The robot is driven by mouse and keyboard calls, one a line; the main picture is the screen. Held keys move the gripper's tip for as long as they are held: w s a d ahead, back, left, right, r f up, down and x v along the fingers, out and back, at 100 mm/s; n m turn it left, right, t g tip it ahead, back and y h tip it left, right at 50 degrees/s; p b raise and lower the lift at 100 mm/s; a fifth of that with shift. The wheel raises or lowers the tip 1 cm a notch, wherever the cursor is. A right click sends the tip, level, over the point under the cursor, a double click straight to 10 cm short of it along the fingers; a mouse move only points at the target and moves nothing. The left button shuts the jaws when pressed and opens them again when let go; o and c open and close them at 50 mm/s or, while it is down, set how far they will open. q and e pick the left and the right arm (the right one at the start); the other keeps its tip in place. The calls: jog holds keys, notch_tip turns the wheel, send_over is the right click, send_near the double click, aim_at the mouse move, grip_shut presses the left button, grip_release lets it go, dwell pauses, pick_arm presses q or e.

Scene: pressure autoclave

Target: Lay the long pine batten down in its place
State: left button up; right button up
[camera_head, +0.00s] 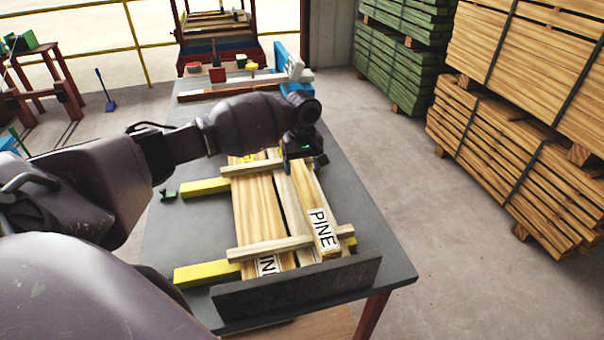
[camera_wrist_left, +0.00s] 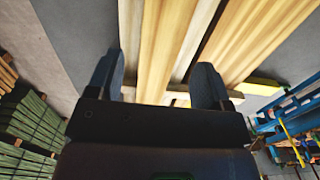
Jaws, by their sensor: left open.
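The long pine batten (camera_head: 310,205), with a white PINE label on its near end, lies lengthwise at the right side of a board stack. Its near end passes over a crosswise wooden strip (camera_head: 280,247). My left gripper (camera_head: 303,163) is over its far part, which the gripper partly hides. In the left wrist view the gripper (camera_wrist_left: 157,85) is open, with pale wood of the batten (camera_wrist_left: 167,45) showing between and beyond the fingers. Whether the fingers touch it I cannot tell. Wide boards (camera_head: 258,205) lie left of it, one with a partly hidden label. My right gripper is out of view.
Yellow bearers (camera_head: 205,273) stick out left of the stack on the grey table (camera_head: 180,235). A dark upright plate (camera_head: 295,290) stands at the near end. Blue equipment (camera_head: 295,75) stands at the far end. Timber stacks (camera_head: 515,140) stand right, across clear floor.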

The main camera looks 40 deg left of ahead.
aim_at(302, 177)
pick_arm(q)
notch_tip(302, 177, up, 9)
jog(key=p, duration=0.1)
dwell(0.4)
dwell(0.3)
